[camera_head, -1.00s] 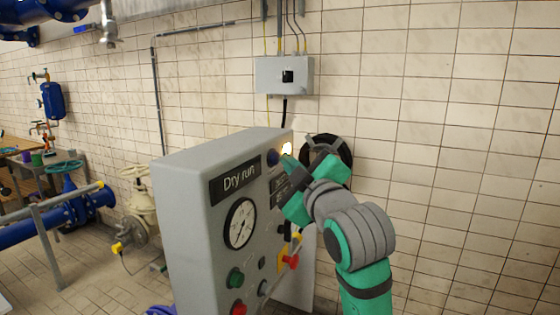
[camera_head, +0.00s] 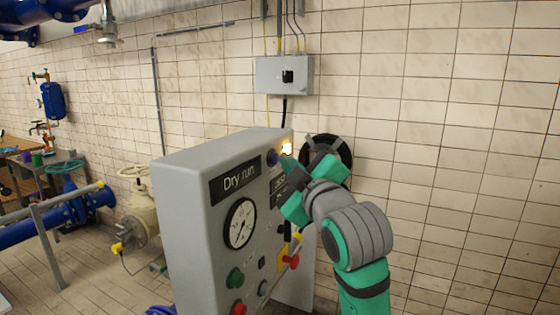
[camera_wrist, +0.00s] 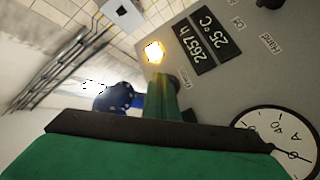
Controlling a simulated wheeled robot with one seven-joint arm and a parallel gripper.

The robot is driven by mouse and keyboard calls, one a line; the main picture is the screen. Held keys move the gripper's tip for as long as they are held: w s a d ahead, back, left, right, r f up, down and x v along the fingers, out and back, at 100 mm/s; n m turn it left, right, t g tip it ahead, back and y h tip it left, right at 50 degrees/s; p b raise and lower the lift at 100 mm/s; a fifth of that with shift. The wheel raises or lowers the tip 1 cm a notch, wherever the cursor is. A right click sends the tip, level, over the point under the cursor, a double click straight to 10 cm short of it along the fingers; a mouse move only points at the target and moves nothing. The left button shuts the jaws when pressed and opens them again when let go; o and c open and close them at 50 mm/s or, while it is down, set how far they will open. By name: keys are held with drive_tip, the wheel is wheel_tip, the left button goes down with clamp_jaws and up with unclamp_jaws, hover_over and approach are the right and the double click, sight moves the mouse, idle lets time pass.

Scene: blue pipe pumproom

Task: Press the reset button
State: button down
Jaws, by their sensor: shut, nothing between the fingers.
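The grey control box (camera_head: 195,190) stands in the middle, with a "Dry run" plate, a gauge and several buttons on its face. A dark blue round button (camera_head: 273,157) sits near the top of the face, left of a lit yellow-white lamp (camera_head: 286,148). I cannot read a reset label in the head view. My gripper (camera_head: 289,164) is shut and empty, its tip close to the button and just below the lamp. In the wrist view the green fingers (camera_wrist: 163,88) reach toward the panel below the lamp (camera_wrist: 154,52) and partly cover a dark round part. Contact cannot be told.
The gauge (camera_head: 240,223), a green button (camera_head: 235,278) and a red knob (camera_head: 291,262) on a yellow plate sit lower on the face. A dark round wall fitting (camera_head: 345,150) is behind my gripper. The tiled wall at right is clear.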

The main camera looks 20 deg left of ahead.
drive_tip(key=shift+a, duration=0.4)
drive_tip(key=shift+d, duration=0.45)
drive_tip(key=d, duration=0.6)
idle(0.5)
drive_tip(key=shift+s, duration=0.1)
idle(0.6)
